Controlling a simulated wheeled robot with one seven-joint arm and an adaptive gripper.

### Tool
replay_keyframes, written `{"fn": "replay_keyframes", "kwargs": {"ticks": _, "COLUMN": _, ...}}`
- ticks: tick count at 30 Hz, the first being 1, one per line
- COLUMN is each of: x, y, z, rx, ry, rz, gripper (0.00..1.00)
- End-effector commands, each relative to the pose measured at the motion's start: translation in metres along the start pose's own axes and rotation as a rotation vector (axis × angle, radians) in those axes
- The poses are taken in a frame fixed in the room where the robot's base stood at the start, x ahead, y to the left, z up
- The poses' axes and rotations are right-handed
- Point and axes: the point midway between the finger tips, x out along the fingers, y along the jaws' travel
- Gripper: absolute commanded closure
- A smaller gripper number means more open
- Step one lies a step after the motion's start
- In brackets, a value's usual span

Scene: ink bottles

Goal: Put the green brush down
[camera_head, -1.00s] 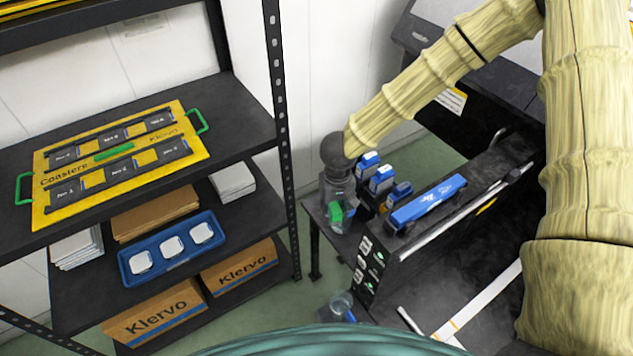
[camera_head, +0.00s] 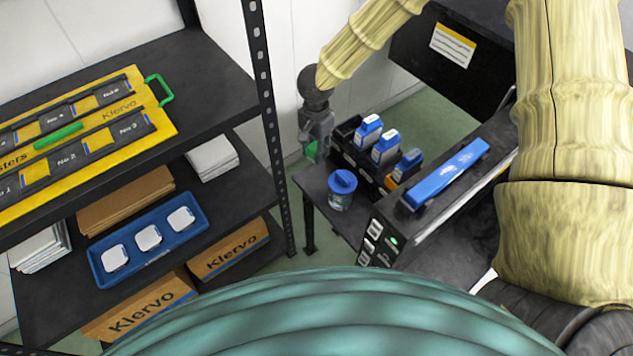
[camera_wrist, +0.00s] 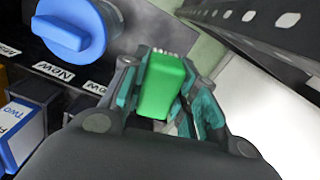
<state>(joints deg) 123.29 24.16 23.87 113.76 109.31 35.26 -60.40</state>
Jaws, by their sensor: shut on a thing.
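The green brush (camera_wrist: 163,84) is between the fingers of my gripper (camera_wrist: 160,100) in the wrist view, with pale bristles at its far end. My gripper (camera_head: 316,140) is shut on it. In the head view only a small green part of the brush (camera_head: 311,150) shows beside the fingers. The gripper is by the left back edge of the small dark table (camera_head: 318,182), left of the black holder with cartridges. I cannot tell the height of the brush above the table.
A jar with a blue lid (camera_head: 342,188) stands on the small table. Blue-topped cartridges (camera_head: 385,147) stand in the black holder. A blue bar (camera_head: 447,174) lies on the machine to the right. A shelf post (camera_head: 268,110) stands close left of my gripper. The table's front left is bare.

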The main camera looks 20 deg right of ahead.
Motion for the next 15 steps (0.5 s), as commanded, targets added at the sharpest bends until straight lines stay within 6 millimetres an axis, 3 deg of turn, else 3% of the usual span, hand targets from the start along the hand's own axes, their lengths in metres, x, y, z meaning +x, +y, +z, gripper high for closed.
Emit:
{"fn": "replay_keyframes", "kwargs": {"ticks": 8, "x": 0.013, "y": -0.009, "z": -0.007, "rx": 0.192, "ry": 0.000, "rz": -0.006, "gripper": 0.97}}
{"fn": "replay_keyframes", "kwargs": {"ticks": 15, "x": 0.048, "y": -0.008, "z": -0.008, "rx": 0.196, "ry": 0.002, "rz": -0.003, "gripper": 0.97}}
